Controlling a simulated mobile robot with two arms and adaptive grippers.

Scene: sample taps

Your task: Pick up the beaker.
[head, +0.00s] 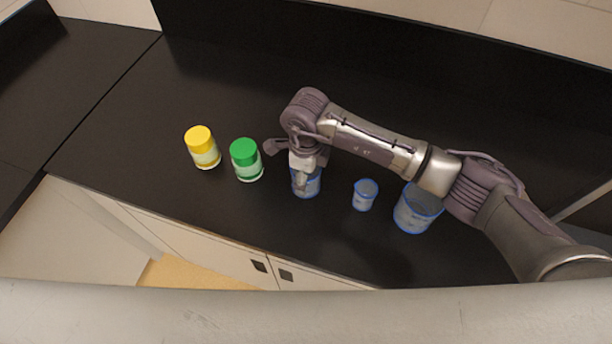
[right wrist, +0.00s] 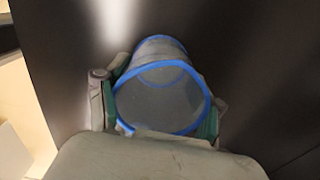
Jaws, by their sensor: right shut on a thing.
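A clear beaker with a blue rim (head: 313,184) stands on the black counter, right of the green-lidded jar in the head view. My right gripper (head: 306,177) reaches down over it and partly hides it. In the right wrist view the same beaker (right wrist: 160,88) sits between the two fingers of my right gripper (right wrist: 160,118), which are shut on its sides. I cannot tell whether its base touches the counter. My left gripper is not in view.
A yellow-lidded jar (head: 203,150) and a green-lidded jar (head: 246,161) stand to the left. A small blue-rimmed beaker (head: 364,196) and a larger one (head: 415,210) stand to the right, the larger close below my arm in the picture. The counter (head: 130,120) is clear at the left.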

